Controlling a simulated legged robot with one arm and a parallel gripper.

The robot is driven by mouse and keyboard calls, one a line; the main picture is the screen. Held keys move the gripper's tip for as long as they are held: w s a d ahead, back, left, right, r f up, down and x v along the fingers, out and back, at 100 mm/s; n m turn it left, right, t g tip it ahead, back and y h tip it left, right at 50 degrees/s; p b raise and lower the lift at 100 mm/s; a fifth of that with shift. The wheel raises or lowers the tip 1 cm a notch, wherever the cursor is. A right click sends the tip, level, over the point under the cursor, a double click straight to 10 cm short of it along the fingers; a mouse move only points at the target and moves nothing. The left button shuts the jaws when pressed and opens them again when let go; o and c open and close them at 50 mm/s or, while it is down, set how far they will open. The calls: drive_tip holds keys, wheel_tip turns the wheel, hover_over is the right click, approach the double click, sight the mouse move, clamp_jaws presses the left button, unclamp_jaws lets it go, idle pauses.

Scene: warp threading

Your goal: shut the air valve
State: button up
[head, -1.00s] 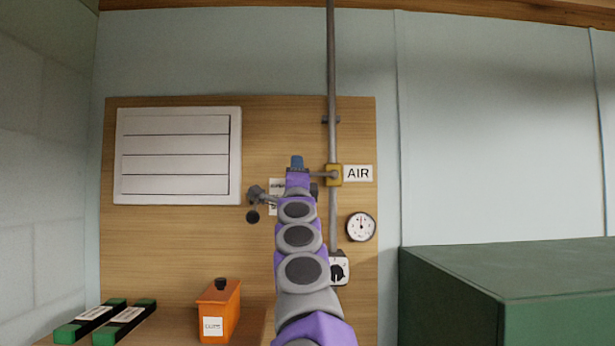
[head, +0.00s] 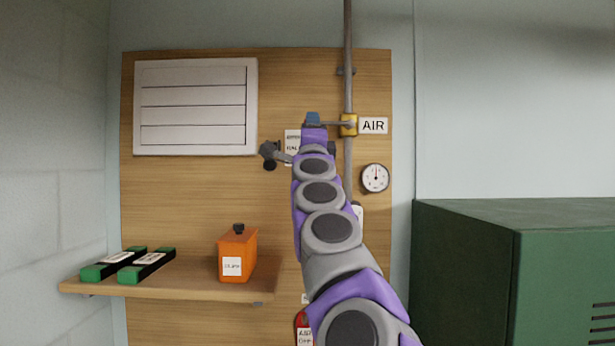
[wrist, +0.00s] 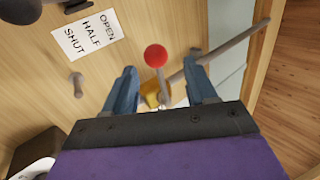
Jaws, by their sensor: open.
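The air valve has a yellow body (head: 349,125) on a vertical grey pipe, beside an AIR label. A grey lever runs left from it in the head view, and its end is hidden behind my gripper (head: 313,119). In the wrist view, the lever's red ball knob (wrist: 155,55) shows between the two blue fingers of my gripper (wrist: 161,77), with the yellow body (wrist: 151,97) below it. The fingers stand apart on either side of the knob; I see no contact. A card (wrist: 88,37) reads OPEN, HALF, SHUT.
A round gauge (head: 375,178) sits below the AIR label (head: 373,126). A wooden shelf (head: 190,284) holds an orange can (head: 238,254) and green-ended boxes (head: 147,266). A green cabinet (head: 465,265) stands at right. A peg (wrist: 76,81) juts from the board.

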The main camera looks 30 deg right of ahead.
drive_tip(key=shift+b+v, duration=2.05)
drive_tip(key=shift+v, duration=3.5)
drive_tip(key=w+a+f+n+t+y, duration=0.1)
drive_tip(key=a+f+n+y, duration=0.2)
drive_tip(key=a+n+y, duration=0.5)
drive_tip(key=a+f+n+t+y, duration=0.1)
drive_tip(key=a+f+n+y, duration=0.2)
drive_tip(key=a+n+y, duration=0.45)
drive_tip(key=s+a+f+n+g+y+b, duration=0.15)
drive_tip(key=a+f+n+g, duration=0.25)
drive_tip(key=a+f, duration=0.5)
drive_tip(key=s+a+f+n+g+y, duration=0.1)
drive_tip(key=a+f+n+g+y, duration=0.2)
drive_tip(key=a+f, duration=0.5)
drive_tip(key=s+d+f+n+g+h, duration=0.15)
drive_tip(key=s+f+g, duration=0.4)
drive_tip(key=f, duration=0.85)
drive_tip(key=s+d+f+n+g+h, duration=0.15)
drive_tip(key=s+f+g, duration=0.45)
drive_tip(key=f, duration=0.7)
drive_tip(key=s+d+f+g+h, duration=0.2)
drive_tip(key=s+d+f+g, duration=0.1)
drive_tip(key=s+f, duration=0.4)
drive_tip(key=s+d+f+g+h, duration=0.2)
drive_tip(key=s+d+f, duration=0.4)
drive_tip(key=s, duration=0.8)
drive_tip(key=shift+s+f+g+b, duration=0.25)
drive_tip(key=shift+f+g+b, duration=0.1)
drive_tip(key=shift+g, duration=0.4)
